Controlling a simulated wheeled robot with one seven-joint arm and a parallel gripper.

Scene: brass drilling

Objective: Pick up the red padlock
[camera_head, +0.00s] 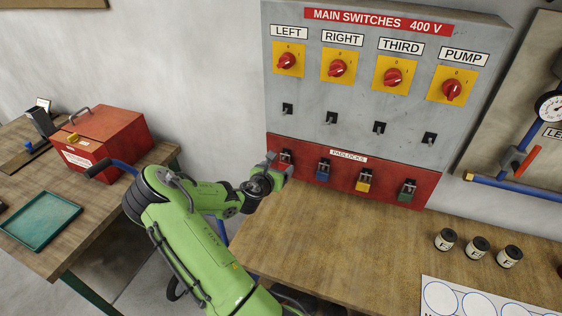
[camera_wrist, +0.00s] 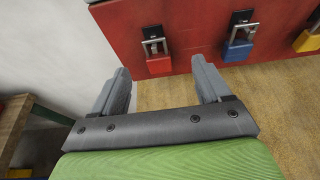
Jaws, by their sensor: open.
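The red padlock (camera_wrist: 158,66) hangs by its shackle from a hook on the red padlock board, at the left end of the row. In the head view the red padlock (camera_head: 286,158) is partly hidden behind my gripper (camera_head: 279,167). In the wrist view my gripper (camera_wrist: 162,90) is open, its two grey fingers apart with nothing between them.
A blue padlock (camera_head: 323,170), a yellow padlock (camera_head: 363,183) and a green padlock (camera_head: 406,193) hang to the right on the red board (camera_head: 343,181). The wooden bench (camera_head: 330,230) below is clear near my gripper. Small jars (camera_head: 477,247) stand at the right.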

